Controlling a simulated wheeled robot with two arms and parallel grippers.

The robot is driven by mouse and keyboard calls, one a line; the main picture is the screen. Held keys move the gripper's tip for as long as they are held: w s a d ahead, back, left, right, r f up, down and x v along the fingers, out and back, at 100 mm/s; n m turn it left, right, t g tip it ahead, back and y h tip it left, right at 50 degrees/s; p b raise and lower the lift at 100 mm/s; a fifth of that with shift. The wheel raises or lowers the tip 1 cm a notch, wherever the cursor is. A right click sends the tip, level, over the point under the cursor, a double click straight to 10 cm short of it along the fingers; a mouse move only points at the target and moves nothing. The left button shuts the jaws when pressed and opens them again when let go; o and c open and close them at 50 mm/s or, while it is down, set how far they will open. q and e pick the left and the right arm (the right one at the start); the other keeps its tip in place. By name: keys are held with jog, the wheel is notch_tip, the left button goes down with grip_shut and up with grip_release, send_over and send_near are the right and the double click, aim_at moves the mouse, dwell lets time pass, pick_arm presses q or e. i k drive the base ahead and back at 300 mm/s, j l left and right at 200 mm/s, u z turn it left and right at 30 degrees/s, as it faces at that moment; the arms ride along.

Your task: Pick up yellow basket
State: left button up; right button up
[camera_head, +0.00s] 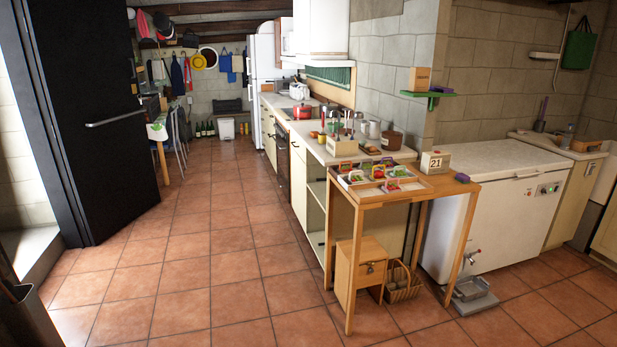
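Several small baskets with handles stand in a shallow tray (428,188) on a wooden table (452,190), right of the middle of the head view. Their contents look green and red. Neither of my grippers is in view.
A wooden cabinet (361,268) and a wicker basket (402,286) stand on the floor under the table. A white chest freezer (500,215) is at the right, and a black door (100,120) is at the left. The tiled floor (210,270) in front is clear.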

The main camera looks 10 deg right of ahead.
aim_at(378, 175)
jog(key=i+l+z, duration=0.1)
jog(key=i+z, duration=0.25)
jog(key=i, duration=0.4)
jog(key=i+z, duration=0.35)
jog(key=i, duration=0.35)
